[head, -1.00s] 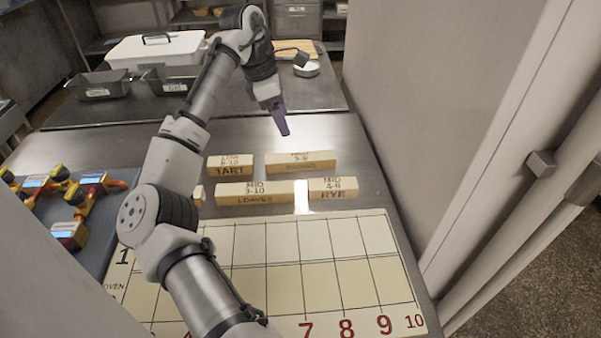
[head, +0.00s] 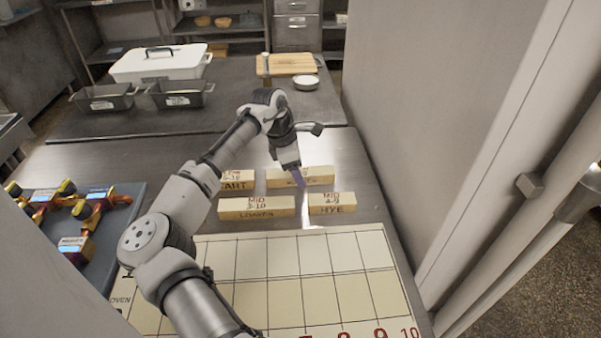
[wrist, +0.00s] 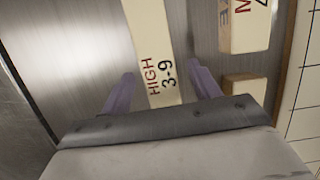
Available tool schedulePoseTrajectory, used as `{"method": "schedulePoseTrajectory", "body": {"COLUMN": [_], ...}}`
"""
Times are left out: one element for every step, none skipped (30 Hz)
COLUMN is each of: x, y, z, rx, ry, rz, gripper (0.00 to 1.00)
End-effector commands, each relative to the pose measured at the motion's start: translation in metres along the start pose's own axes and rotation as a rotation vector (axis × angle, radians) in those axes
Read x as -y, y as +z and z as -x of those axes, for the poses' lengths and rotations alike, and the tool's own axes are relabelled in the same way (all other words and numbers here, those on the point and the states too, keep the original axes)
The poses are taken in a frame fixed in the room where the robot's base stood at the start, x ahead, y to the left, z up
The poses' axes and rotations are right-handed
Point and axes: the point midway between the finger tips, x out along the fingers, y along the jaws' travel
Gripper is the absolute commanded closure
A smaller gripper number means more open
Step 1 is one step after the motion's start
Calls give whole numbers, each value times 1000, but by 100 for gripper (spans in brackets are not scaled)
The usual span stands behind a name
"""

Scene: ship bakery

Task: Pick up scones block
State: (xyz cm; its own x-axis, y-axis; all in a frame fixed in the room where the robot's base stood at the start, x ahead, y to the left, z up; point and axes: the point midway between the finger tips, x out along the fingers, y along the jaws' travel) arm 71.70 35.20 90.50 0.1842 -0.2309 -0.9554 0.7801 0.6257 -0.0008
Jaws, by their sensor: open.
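The scones block (head: 320,176) is a long pale wooden block at the back right of the block group on the steel counter. My gripper hides part of its lettering in the head view. My gripper (head: 298,181) points down at the block and is open. In the wrist view the scones block (wrist: 150,40), marked HIGH 3-9 on top, lies between the two purple fingers of my gripper (wrist: 163,85), one on each side. Gaps show between the fingers and the block. How low the fingertips reach is hard to tell.
The loaves block (head: 257,206) and rye block (head: 332,202) lie just in front, and the tart block (head: 238,178) to the left. A numbered grid board (head: 300,290) covers the near counter. A pale wall (head: 425,90) bounds the right.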

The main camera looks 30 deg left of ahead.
Motion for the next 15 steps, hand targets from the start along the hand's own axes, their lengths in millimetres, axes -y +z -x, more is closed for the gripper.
{"method": "schedulePoseTrajectory", "body": {"x": [0,0,0,0,0,0,0,0,0,0,0,0,0,0,0], "y": [0,0,0,0,0,0,0,0,0,0,0,0,0,0,0], "z": [-4,-6,-8,-8,-9,-9,-9,-9,-9,-9,-9,-9,-9,-9,-8], "rx": [0,0,0,0,0,0,0,0,0,0,0,0,0,0,0], "ry": [0,0,0,0,1,1,1,1,1,1,1,1,1,1,1], "rz": [0,0,0,0,0,0,0,0,0,0,0,0,0,0,0], "gripper": [38,38,38,38,38,38,38,38,38,41,45,50,54,58,63]}}
